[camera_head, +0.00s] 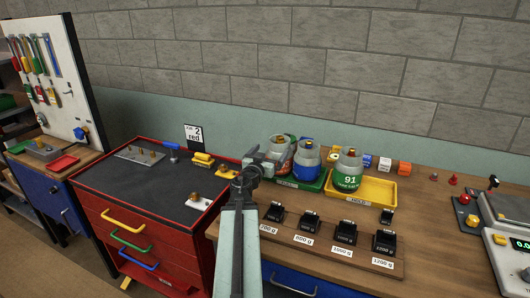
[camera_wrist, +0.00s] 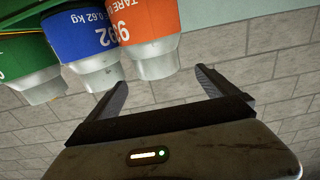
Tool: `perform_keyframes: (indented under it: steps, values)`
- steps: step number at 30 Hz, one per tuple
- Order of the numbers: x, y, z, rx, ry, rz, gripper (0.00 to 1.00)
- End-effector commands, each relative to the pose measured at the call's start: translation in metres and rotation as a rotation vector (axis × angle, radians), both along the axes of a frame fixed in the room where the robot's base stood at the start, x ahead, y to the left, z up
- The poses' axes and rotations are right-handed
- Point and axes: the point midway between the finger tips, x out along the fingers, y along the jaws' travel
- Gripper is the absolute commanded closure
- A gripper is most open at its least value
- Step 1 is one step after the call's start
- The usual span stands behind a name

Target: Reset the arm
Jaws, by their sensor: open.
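My gripper (camera_head: 259,165) is at the end of my raised arm, in front of the jars in the head view. In the wrist view my gripper (camera_wrist: 160,88) is open, with nothing between its two dark fingers. Jars with an orange label (camera_wrist: 148,22), a blue label (camera_wrist: 84,36) and a green label (camera_wrist: 20,60) show upside down beyond the fingers. In the head view the blue jar (camera_head: 306,160) stands in a green tray (camera_head: 313,185), and the green jar (camera_head: 347,172) stands in a yellow tray (camera_head: 382,190). My arm partly hides the orange jar (camera_head: 282,152).
Several black weights (camera_head: 344,232) with labels stand on the wooden bench (camera_head: 420,240) to the right of my arm. A red drawer cabinet (camera_head: 160,240) with a dark top is at the left. A scale (camera_head: 508,215) sits at the right edge. A block wall (camera_head: 300,60) is behind.

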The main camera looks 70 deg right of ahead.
Motion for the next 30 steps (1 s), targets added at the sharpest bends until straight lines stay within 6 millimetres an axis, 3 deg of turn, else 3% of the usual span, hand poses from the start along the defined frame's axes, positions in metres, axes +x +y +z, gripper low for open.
perform_keyframes:
  steps: [14, 30]
  values:
    - [-0.018, -0.006, 0.002, 0.0, 0.0, -0.025, 0.03]
    - [-0.016, -0.006, 0.083, 0.0, 0.0, -0.022, 0.03]
